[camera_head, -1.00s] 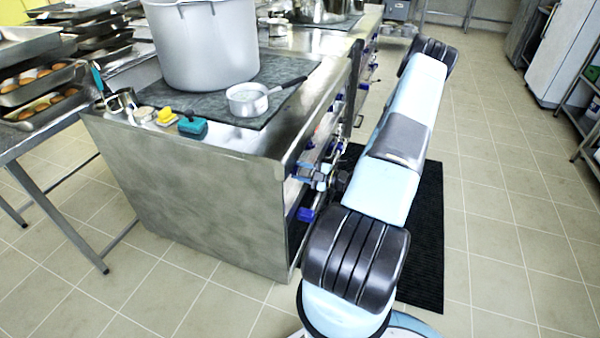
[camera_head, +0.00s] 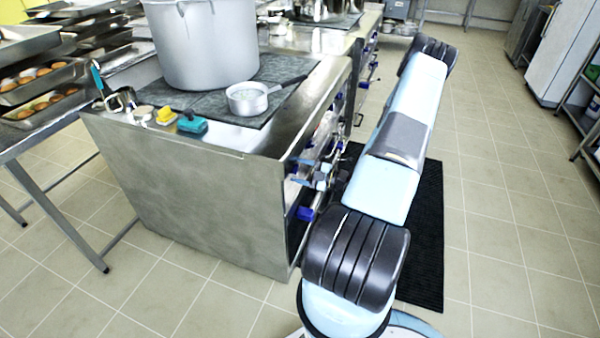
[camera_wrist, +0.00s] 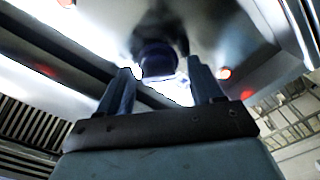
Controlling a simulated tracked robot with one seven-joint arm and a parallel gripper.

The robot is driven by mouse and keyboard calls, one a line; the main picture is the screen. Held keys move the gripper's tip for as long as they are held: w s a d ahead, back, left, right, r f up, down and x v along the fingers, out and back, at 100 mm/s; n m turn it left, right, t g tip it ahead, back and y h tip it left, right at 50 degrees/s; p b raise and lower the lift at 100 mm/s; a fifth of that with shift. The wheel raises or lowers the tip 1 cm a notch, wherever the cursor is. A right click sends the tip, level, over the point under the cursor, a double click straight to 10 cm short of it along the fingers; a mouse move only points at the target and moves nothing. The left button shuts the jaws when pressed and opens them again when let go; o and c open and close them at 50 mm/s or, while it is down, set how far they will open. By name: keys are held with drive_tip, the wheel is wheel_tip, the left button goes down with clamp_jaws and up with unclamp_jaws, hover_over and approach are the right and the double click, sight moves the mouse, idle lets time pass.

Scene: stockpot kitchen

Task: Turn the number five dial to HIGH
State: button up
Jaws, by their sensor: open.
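In the wrist view a dark blue dial (camera_wrist: 158,58) stands out from the bright steel front of the stove, just beyond my fingertips. My gripper (camera_wrist: 157,88) is open, with one finger on each side of the dial's line and a gap between them. I cannot tell whether the fingers touch the dial. No number or HIGH mark is legible. In the head view my gripper (camera_head: 318,172) is at the stove's front panel, small and partly merged with the fittings. A blue dial (camera_head: 305,213) shows below it.
The steel stove (camera_head: 190,205) carries a large stockpot (camera_head: 205,50) and a small saucepan (camera_head: 247,98). A teal brush (camera_head: 192,124) and yellow block (camera_head: 166,114) lie near its edge. A black mat (camera_head: 428,230) covers the floor under my arm. The tiled floor to the right is open.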

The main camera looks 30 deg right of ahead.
drive_tip(key=shift+d, duration=0.1)
drive_tip(key=v, duration=1.3)
drive_tip(key=shift+s+d, duration=0.2)
drive_tip(key=shift+s, duration=0.1)
drive_tip(key=a+r+n+g+h, duration=0.1)
drive_tip(key=a+r+n+g, duration=0.7)
drive_tip(key=r+n, duration=0.6)
drive_tip(key=a+r+n+g+h, duration=0.1)
drive_tip(key=a+r+n+g, duration=0.5)
drive_tip(key=a+r+n, duration=0.6)
drive_tip(key=s+a+r+n+t+h, duration=0.2)
drive_tip(key=s+a+r+n+h, duration=0.2)
drive_tip(key=s+r+n, duration=0.3)
drive_tip(key=s+a+r+n+t+h, duration=0.3)
drive_tip(key=s+r+n, duration=0.4)
drive_tip(key=r+n, duration=0.6)
drive_tip(key=a+n+h, duration=0.1)
drive_tip(key=n+h, duration=0.1)
drive_tip(key=n, duration=0.6)
drive_tip(key=shift+n, duration=0.3)
